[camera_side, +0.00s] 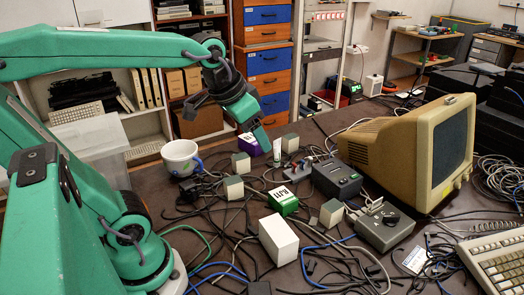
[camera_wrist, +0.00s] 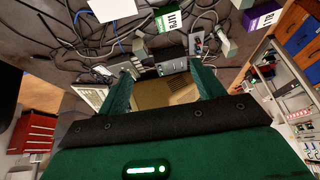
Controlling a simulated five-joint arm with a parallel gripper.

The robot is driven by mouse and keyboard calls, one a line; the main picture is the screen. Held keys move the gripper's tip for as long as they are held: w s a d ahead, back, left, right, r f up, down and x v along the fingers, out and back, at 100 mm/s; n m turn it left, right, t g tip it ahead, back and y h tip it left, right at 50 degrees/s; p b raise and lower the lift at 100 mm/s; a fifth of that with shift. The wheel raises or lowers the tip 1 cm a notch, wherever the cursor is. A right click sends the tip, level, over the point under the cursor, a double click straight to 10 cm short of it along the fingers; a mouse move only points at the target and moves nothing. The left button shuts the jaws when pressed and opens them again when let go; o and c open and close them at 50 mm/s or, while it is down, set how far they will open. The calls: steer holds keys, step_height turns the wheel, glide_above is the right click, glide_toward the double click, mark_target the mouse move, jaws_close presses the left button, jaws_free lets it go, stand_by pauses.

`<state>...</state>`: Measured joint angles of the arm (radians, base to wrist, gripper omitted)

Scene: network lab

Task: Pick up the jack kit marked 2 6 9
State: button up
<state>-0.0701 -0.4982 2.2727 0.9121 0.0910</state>
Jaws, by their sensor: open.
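No marking 2 6 9 is readable in either view, so I cannot tell which box is that jack kit. A green box (camera_side: 284,202) with a white label stands amid cables mid-table; in the wrist view the green box (camera_wrist: 164,22) reads RJ11. A purple box (camera_side: 249,144) stands farther back; in the wrist view the purple box (camera_wrist: 262,18) has a white label I cannot read surely. My gripper (camera_side: 263,138) is above the table, its tip overlapping the purple box's right side in the picture. In the wrist view my gripper (camera_wrist: 165,88) is open, with nothing held between its fingers.
A white box (camera_side: 278,239) and several small grey blocks (camera_side: 240,162) stand among tangled cables. A white mug (camera_side: 181,157) is at left. Dark devices (camera_side: 336,179) and a beige monitor (camera_side: 410,145) stand right, a keyboard (camera_side: 497,263) front right. Little bare tabletop shows.

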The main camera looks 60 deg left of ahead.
steer(key=w+a, duration=0.5)
steer(key=w, duration=0.6)
steer(key=m+g+y, duration=0.1)
steer(key=g, duration=0.2)
glide_above(291, 136)
steer(key=s, duration=0.2)
steer(key=f, duration=1.1)
steer(key=d+f, duration=0.1)
steer(key=f, duration=0.5)
steer(key=shift+f, duration=0.3)
steer(key=shift+w+a+f, duration=0.1)
steer(key=shift+a+f, duration=0.15)
steer(key=shift+d+x, duration=0.2)
steer(key=shift+x, duration=3.7)
steer(key=shift+w, duration=0.15)
steer(key=shift+c, duration=0.4)
steer(key=c, duration=1.2)
